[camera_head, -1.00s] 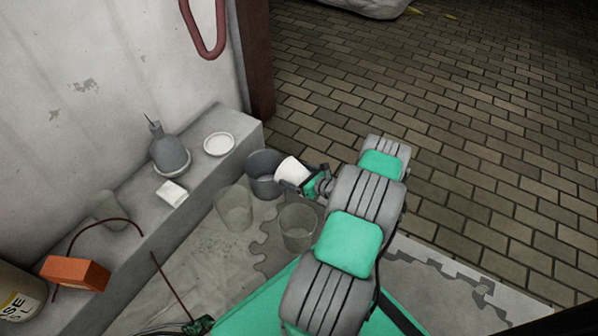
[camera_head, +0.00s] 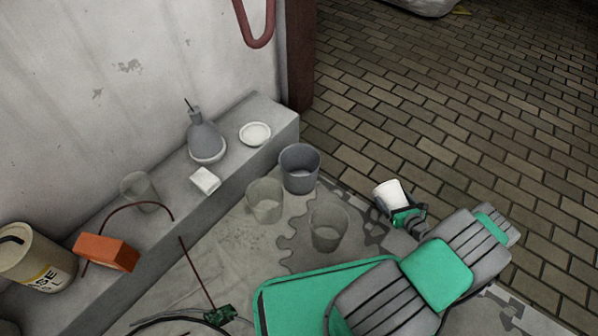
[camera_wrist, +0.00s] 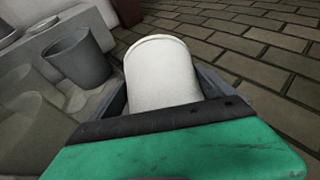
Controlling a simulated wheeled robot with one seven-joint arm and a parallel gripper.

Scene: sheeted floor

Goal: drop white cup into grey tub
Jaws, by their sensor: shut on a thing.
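The white cup (camera_head: 390,195) is held in my gripper (camera_head: 398,212), which is shut on it, to the right of the grey tub (camera_head: 299,169). In the wrist view the white cup (camera_wrist: 162,75) fills the middle between the fingers, slightly tilted. The dark grey tub stands on the sheeted floor against the ledge and is open at the top. It also shows at the upper left of the wrist view (camera_wrist: 78,60). The cup is apart from the tub, with a clear gap between them.
Two clear tubs (camera_head: 265,201) and (camera_head: 329,228) stand near the grey tub. The ledge holds a grey flask (camera_head: 205,135), a white dish (camera_head: 255,133), a white block (camera_head: 205,181), a clear cup (camera_head: 139,191) and an orange block (camera_head: 106,252). Brick paving lies open at right.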

